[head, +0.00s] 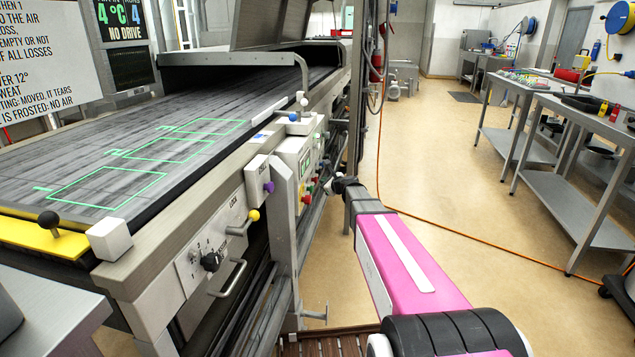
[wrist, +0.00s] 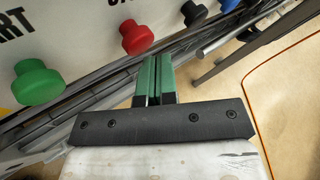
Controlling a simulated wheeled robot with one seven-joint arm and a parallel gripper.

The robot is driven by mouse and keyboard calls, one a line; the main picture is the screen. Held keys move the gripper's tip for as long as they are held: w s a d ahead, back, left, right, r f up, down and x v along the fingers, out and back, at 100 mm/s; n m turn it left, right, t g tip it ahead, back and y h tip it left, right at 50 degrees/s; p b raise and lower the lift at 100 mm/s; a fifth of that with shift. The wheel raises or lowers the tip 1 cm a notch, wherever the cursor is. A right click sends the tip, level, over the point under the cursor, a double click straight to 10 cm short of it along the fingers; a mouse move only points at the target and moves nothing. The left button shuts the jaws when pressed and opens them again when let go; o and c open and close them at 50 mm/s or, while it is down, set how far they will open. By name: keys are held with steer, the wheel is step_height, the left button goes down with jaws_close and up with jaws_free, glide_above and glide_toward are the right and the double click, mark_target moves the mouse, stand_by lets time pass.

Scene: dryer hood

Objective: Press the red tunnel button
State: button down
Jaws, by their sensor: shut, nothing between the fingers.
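In the wrist view, a red mushroom-shaped button (wrist: 136,37) sticks out from a pale panel. The fingertips appear just below and right of the red button in the picture; I cannot tell the depth gap. In the head view, my gripper (head: 340,184) is beside the machine's side, near the row of small coloured buttons. Which of these is the wrist view's red one is unclear.
The conveyor machine (head: 95,160) fills the left, with a yellow knob (head: 254,215), a purple knob (head: 269,187) and a grey post (head: 283,235) along its side. An orange hose (head: 460,238) crosses the floor. Steel tables (head: 590,140) stand at right, with open floor between.

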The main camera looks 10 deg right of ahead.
steer(key=shift+w+a, duration=0.25)
steer(key=shift+a, duration=0.5)
stand_by(1.1)
steer(key=shift+d, duration=0.15)
steer(key=shift+s+d, duration=0.2)
steer(key=shift+d, duration=0.35)
steer(key=shift+s+d, duration=0.2)
steer(key=shift+d, duration=0.3)
steer(key=d, duration=0.1)
steer(key=s+d, duration=0.1)
steer(key=d, duration=0.2)
steer(key=shift+s+d, duration=0.25)
steer(key=shift+d, duration=0.1)
stand_by(0.5)
